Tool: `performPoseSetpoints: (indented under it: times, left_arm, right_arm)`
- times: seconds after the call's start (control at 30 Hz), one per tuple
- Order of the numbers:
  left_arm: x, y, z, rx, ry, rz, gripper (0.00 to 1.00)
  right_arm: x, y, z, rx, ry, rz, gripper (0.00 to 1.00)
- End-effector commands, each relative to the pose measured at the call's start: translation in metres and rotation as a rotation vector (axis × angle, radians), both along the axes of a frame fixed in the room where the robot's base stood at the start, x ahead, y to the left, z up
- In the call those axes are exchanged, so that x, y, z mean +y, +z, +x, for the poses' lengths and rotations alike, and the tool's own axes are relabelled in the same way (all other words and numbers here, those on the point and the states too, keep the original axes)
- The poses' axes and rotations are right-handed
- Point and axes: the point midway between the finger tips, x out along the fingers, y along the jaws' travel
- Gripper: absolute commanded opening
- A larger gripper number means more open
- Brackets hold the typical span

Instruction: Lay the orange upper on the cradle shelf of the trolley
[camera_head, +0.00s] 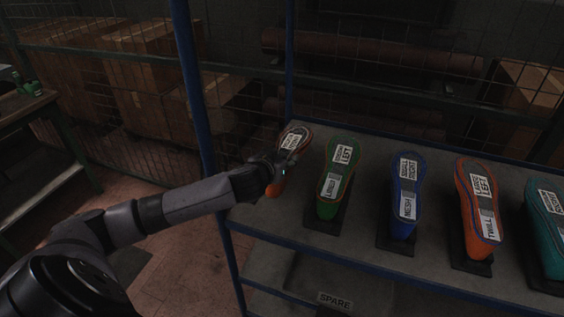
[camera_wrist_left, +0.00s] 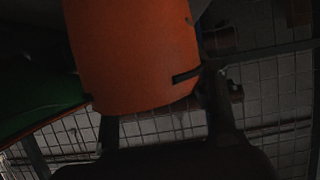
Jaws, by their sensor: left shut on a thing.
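My left gripper (camera_head: 279,171) is shut on an orange upper (camera_head: 275,188) at the left end of the grey shelf (camera_head: 262,212). The upper has a dark sole side with white labels, facing up and tilted; its lower end shows orange below the fingers. In the left wrist view the orange upper (camera_wrist_left: 130,55) fills the upper middle, between the two fingers. I cannot tell whether it still touches a stand or the shelf. A second orange upper (camera_head: 474,205) stands further right on the shelf. My right gripper is not in view.
A green upper (camera_head: 327,195) stands close to the right of the held one, then a blue upper (camera_head: 403,215) and a teal upper (camera_head: 545,230). A blue post (camera_head: 193,90) rises behind my left arm. A lower tray is marked SPARE (camera_head: 335,301). A workbench (camera_head: 25,110) is at far left.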

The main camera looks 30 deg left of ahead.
Motion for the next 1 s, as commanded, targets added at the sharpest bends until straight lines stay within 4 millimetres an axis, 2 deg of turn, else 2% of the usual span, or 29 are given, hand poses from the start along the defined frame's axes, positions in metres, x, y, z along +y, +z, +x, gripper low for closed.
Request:
performPoseSetpoints:
  times: [0.03, 0.17, 0.5, 0.53, 0.83, 1.0]
  left_arm:
    - [0.0, -0.008, 0.0, 0.002, 0.001, 0.001, 0.17]
    - [0.0, -0.019, 0.0, -0.001, 0.001, 0.002, 0.17]
    - [0.0, -0.023, 0.0, -0.002, 0.0, 0.0, 0.17]
    - [0.0, -0.024, 0.0, 0.0, 0.001, 0.001, 0.51]
    - [0.0, -0.023, 0.0, 0.0, 0.001, 0.001, 0.71]
    - [0.0, -0.023, 0.0, 0.0, 0.001, 0.001, 0.71]
  right_arm:
    - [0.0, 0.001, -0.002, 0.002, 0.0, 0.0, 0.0]
    - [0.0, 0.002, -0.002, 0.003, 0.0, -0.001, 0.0]
    - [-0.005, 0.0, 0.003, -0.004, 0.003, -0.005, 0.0]
    - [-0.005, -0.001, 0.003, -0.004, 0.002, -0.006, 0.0]
    - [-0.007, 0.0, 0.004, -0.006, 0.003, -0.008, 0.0]
    - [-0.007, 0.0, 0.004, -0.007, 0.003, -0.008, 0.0]
